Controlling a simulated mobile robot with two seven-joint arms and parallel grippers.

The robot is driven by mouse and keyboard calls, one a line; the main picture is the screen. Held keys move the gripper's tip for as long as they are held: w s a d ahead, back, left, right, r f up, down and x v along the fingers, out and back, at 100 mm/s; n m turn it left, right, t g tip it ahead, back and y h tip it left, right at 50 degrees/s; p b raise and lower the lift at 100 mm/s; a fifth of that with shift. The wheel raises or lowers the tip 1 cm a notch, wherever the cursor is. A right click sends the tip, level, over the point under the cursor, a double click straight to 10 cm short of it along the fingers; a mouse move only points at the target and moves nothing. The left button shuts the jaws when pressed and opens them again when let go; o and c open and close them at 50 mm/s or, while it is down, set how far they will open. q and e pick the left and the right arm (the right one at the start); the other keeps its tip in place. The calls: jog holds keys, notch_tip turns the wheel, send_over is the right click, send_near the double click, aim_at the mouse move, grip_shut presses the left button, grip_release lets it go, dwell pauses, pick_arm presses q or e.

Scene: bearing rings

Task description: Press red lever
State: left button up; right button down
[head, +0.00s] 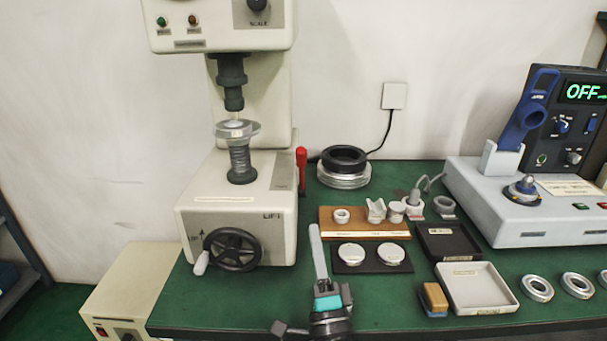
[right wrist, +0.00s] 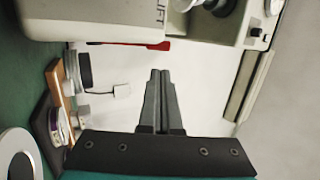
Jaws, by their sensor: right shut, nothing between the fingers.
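The red lever (head: 301,168) stands upright on the right side of the cream hardness tester (head: 240,205) in the head view. In the right wrist view the red lever (right wrist: 140,43) runs along the tester's edge, beyond the fingertips. My right gripper (head: 314,230) is in front of the tester's right front corner, with its fingers pointing toward the back. Its fingers are shut together and empty, also in the right wrist view (right wrist: 159,73). It is apart from the lever, which lies farther back. My left gripper does not show.
A black handwheel (head: 232,250) sticks out at the tester's front. Right of my gripper are a dark pad with two discs (head: 351,254), a wooden block (head: 350,224) and a white tray (head: 476,288). Stacked rings (head: 344,168) lie behind, right of the lever.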

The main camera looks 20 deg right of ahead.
jog(key=b, duration=0.1)
send_near(302, 162)
jog(key=x, duration=0.5)
jog(key=shift+w+r, duration=0.45)
jog(key=shift+w, duration=0.3)
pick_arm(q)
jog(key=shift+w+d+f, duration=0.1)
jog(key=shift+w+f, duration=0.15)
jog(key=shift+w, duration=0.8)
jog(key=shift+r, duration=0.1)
